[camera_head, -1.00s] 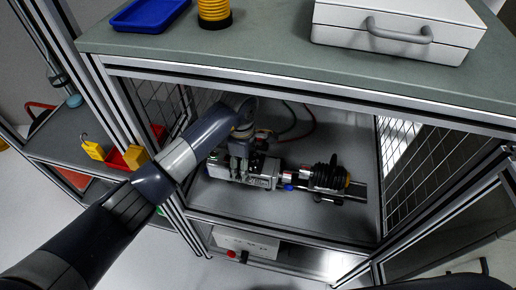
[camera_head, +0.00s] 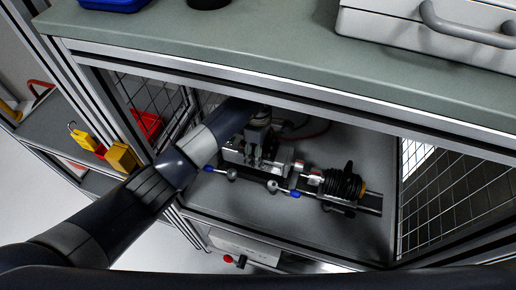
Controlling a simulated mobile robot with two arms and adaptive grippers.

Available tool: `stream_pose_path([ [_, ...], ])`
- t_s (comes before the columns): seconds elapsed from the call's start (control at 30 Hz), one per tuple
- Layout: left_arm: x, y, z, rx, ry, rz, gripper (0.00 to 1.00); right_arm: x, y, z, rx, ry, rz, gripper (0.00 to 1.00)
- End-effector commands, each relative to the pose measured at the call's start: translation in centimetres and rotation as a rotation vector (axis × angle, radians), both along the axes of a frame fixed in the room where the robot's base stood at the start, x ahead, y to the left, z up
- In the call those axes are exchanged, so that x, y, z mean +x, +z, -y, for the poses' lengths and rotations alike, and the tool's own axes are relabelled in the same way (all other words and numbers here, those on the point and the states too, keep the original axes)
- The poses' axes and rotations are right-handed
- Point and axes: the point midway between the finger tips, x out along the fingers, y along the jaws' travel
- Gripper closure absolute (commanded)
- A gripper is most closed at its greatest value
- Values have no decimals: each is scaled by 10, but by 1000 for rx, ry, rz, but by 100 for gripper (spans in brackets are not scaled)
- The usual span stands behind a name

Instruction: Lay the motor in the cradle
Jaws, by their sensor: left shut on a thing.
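My left arm reaches into the open cabinet bay, and the left gripper (camera_head: 259,157) points down over the fixture. It is shut on the motor (camera_head: 283,161), a silver-grey block that is partly covered by the fingers. The cradle (camera_head: 250,175) is a grey metal fixture directly under and around the motor, with blue-tipped levers (camera_head: 272,186) along its front. I cannot tell whether the motor rests on the cradle or hangs just above it. My right gripper is not in view.
A black ribbed round part (camera_head: 342,184) sits on a rail right of the cradle. The bay has a top frame beam (camera_head: 290,106) and mesh side walls (camera_head: 450,205). The bay floor in front (camera_head: 300,228) is clear. A white case (camera_head: 440,30) stands on the worktop.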

Motion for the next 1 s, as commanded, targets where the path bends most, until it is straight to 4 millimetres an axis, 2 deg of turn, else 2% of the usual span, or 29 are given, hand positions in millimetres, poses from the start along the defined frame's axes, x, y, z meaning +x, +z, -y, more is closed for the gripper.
stream_pose_path([
  [0.13, 1, -5, 2, -5, -2, 5, 100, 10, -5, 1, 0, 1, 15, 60],
  [0.4, 1, -35, 2, -6, -2, 4, 100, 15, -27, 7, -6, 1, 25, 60],
  [0.87, 2, -39, 1, -3, -2, 6, 100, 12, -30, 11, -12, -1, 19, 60],
  [0.9, 0, -41, 0, 0, -1, 1, 33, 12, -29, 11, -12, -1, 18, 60],
  [0.97, 0, -41, 0, 0, -1, 1, 22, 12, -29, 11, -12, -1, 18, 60],
  [1.0, 0, -41, 0, 0, -1, 1, 22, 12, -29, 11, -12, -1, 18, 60],
])
